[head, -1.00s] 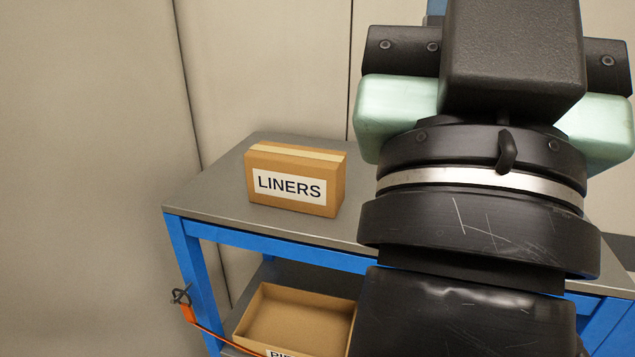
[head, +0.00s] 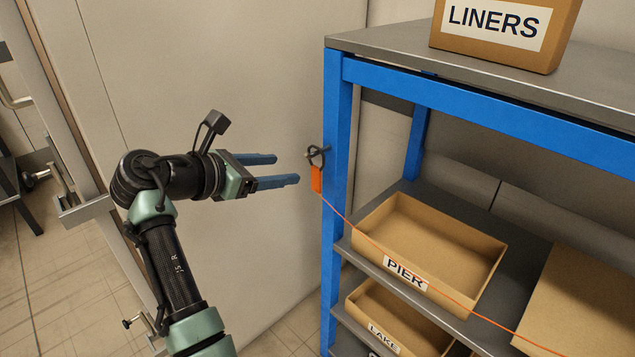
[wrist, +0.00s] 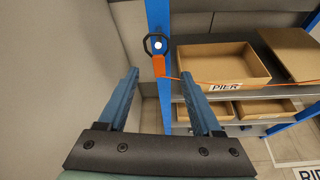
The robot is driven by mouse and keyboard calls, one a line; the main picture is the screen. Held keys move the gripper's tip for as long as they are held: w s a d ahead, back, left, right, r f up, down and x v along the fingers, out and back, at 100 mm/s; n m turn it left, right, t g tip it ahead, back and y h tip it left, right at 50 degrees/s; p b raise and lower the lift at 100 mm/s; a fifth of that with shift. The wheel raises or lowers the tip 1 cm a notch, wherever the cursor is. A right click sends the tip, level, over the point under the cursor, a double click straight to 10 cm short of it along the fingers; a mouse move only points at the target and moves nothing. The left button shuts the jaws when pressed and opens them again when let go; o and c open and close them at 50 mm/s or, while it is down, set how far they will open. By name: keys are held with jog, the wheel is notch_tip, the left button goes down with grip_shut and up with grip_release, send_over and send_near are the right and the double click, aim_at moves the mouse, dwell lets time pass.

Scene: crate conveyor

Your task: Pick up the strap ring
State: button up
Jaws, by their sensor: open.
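The strap ring (head: 316,156) is a small black ring that hangs on a peg at the blue shelf post. An orange tab (head: 317,179) hangs below it, and a thin orange strap (head: 350,228) runs from the tab to the lower right across the shelf front. In the wrist view the black ring (wrist: 156,44) is ahead, beyond the fingertips and near the middle. My gripper (head: 288,168) is open and empty, with its blue fingers pointing at the ring from the left, a short gap away. It also shows in the wrist view (wrist: 160,78).
The blue shelf unit (head: 338,110) carries a LINERS box (head: 500,25) on top. An open PIER box (head: 385,240) stands on the shelf below, and a LAKE box (head: 375,318) lower down. A pale wall panel (head: 250,80) lies behind my gripper.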

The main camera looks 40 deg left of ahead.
aim_at(314, 172)
jog(key=shift+n, duration=0.7)
jog(key=w+f, duration=0.1)
jog(key=w, duration=0.1)
jog(key=w+f+b, duration=0.1)
jog(key=f, duration=0.1)
jog(key=w+f+b, duration=0.1)
jog(key=w, duration=0.1)
jog(key=shift+w+a+f, duration=0.2)
jog(key=shift+w+a, duration=0.05)
jog(key=shift+w, duration=0.05)
jog(key=shift+b+x, duration=1)
jog(key=shift+x, duration=1.85)
jog(key=shift+w+a+r, duration=0.1)
jog(key=shift+a+r, duration=0.05)
jog(key=shift+c, duration=0.3)
grip_shut()
